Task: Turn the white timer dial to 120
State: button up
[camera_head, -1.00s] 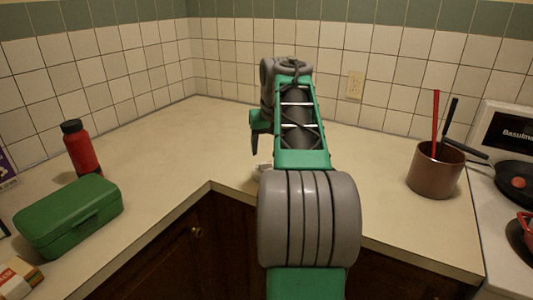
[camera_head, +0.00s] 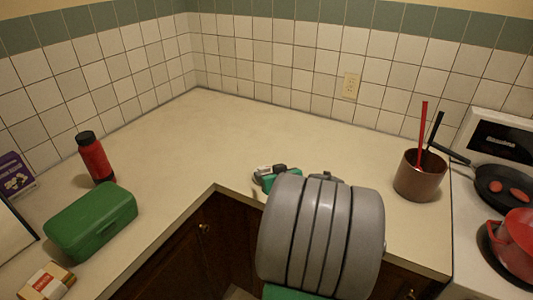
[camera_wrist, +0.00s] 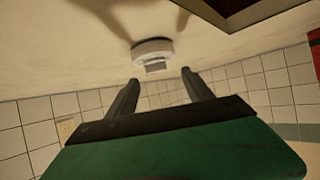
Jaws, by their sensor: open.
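The white timer dial (camera_wrist: 153,52) shows in the wrist view as a small round white body with a greyer block on its near side. It sits on the pale countertop, which is at the top of this tilted picture. My gripper (camera_wrist: 160,76) is open, its two dark fingers apart, with the dial just beyond the fingertips and roughly between them. No contact is visible, and I cannot read any numbers on the dial. In the head view my arm hides most of the gripper, and I cannot clearly pick out the dial there.
A green box (camera_head: 90,222) and a red bottle (camera_head: 95,157) stand on the left counter (camera_head: 170,150). A brown pot (camera_head: 418,177) with utensils stands right, beside the stove with a black pan (camera_head: 507,190) and red pot (camera_head: 515,245). The back corner is clear.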

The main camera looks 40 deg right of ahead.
aim_at(264, 169)
jog(key=shift+s+a+r+m+t+h+p, duration=0.2)
jog(key=shift+s+a+h, duration=0.1)
jog(key=shift+s, duration=0.3)
jog(key=shift+s+a+r+m+t+h+p, duration=0.1)
jog(key=shift+s+a+r+h+p, duration=0.15)
jog(key=shift+s, duration=0.3)
jog(key=shift+h, duration=0.25)
jog(key=x, duration=0.8)
jog(key=shift+s+f+p, duration=0.1)
jog(key=shift+f+p, duration=0.1)
jog(key=shift+p, duration=0.2)
jog(key=shift+c, duration=0.3)
grip_shut()
jog(key=shift+a, duration=0.1)
